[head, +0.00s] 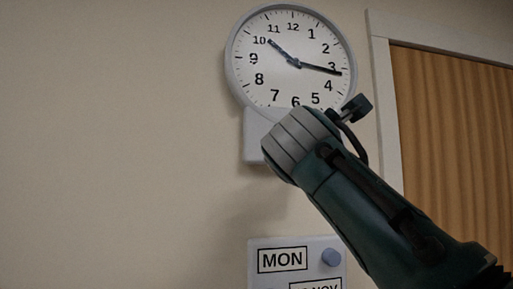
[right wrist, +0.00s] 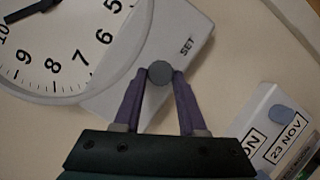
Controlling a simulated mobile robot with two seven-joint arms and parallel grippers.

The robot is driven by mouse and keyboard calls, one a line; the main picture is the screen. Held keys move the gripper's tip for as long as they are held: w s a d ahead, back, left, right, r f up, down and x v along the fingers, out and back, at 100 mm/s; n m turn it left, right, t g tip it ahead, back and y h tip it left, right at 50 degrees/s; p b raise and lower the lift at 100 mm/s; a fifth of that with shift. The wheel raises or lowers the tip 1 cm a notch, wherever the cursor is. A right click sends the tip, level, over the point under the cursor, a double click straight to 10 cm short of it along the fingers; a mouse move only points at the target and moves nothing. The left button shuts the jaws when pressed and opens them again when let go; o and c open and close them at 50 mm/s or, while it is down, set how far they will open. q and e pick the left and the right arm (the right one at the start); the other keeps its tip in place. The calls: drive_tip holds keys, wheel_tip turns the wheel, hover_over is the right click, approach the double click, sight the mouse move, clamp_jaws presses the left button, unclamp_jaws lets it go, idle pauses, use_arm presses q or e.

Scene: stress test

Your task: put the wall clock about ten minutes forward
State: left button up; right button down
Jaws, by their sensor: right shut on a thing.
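The round white wall clock (head: 300,84) with a grey rim hangs high in the head view. Its short hand points near 10 and its long hand just past 3. The clock face (right wrist: 75,40) is partly in the right wrist view. A grey housing marked SET (right wrist: 195,35) adjoins the clock's rim and bears a round grey knob (right wrist: 160,74). My right gripper (right wrist: 161,76) is shut on this knob, one purple finger on each side. In the head view my right arm hides the knob and the fingers. My left gripper is out of view.
Below the clock is a pale calendar panel (head: 257,277) reading MON, with a blue-grey knob (head: 331,257). It also shows in the right wrist view (right wrist: 257,111), reading 23 NOV. A wooden door (head: 455,150) with a pale frame stands at right. The wall at left is bare.

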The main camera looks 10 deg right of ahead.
drive_tip(key=shift+r+m, duration=0.1)
drive_tip(key=shift+m, duration=0.6)
drive_tip(key=shift+m+g, duration=0.3)
drive_tip(key=shift+c, duration=2.4)
unclamp_jaws()
drive_tip(key=r+p+v, duration=0.1)
drive_tip(key=v, duration=0.9)
drive_tip(key=shift+f+p, duration=0.3)
drive_tip(key=shift+f, duration=0.15)
